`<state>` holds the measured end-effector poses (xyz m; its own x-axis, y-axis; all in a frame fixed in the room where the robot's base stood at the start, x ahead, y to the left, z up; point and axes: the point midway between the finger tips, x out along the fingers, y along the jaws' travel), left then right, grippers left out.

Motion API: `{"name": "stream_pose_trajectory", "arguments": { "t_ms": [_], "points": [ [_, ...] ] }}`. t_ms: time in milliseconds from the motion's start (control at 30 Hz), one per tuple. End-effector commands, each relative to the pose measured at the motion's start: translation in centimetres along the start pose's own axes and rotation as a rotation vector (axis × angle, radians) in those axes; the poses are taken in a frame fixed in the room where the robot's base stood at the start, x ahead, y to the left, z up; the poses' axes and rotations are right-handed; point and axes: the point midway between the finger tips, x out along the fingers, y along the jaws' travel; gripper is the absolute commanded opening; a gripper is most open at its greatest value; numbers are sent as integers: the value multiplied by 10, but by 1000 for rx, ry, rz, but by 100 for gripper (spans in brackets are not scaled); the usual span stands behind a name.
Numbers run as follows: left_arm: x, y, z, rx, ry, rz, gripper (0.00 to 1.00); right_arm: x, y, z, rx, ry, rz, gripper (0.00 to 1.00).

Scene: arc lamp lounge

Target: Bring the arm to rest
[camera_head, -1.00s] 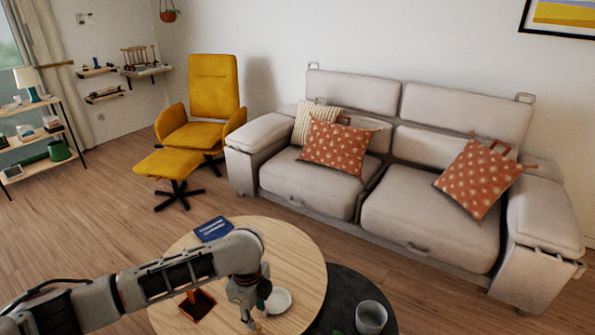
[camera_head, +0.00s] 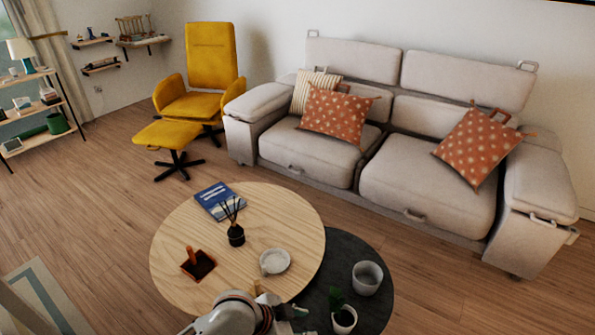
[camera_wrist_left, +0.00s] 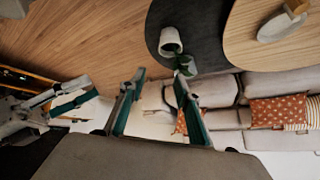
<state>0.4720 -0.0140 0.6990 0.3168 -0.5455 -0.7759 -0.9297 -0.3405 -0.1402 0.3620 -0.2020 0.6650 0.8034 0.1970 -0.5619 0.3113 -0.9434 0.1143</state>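My left arm (camera_head: 235,316) shows at the bottom edge of the head view, folded close in front of the round wooden table. Its fingers cannot be made out clearly there. In the left wrist view my left gripper (camera_wrist_left: 160,80) is open, its two green-padded fingers apart with nothing held between them. My right gripper (camera_wrist_left: 72,95) shows at the left of that view, its two fingers apart and empty.
The wooden table (camera_head: 290,215) holds a blue book (camera_head: 215,200), reed diffuser (camera_head: 236,236), brown stand (camera_head: 198,263) and white dish (camera_head: 274,262). A sofa (camera_head: 430,210) stands behind.

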Motion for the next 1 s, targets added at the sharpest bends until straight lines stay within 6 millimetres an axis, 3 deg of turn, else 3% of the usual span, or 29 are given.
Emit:
{"name": "stream_pose_trajectory", "arguments": {
  "t_ms": [33, 267, 500, 633, 800, 1000],
  "points": [
    [5, 10, 11, -75, 31, -26, 33, 3, -1, 6, 1, -3, -1, 40],
    [-5, 16, 69, -368, 137, -225, 33, 9, -4, 19, 2, -9, -3, 40],
    [-45, 29, 165, -575, 164, -457, 33, 14, -6, 31, 4, -13, -5, 40],
    [-71, 40, 207, -622, 156, -553, 33, 16, -8, 36, 5, -16, -6, 40],
    [-92, 48, 233, -639, 149, -616, 33, 18, -8, 39, 6, -18, -7, 40],
    [-96, 48, 236, -639, 150, -626, 33, 17, -8, 39, 6, -19, -7, 40]
  ]
}}
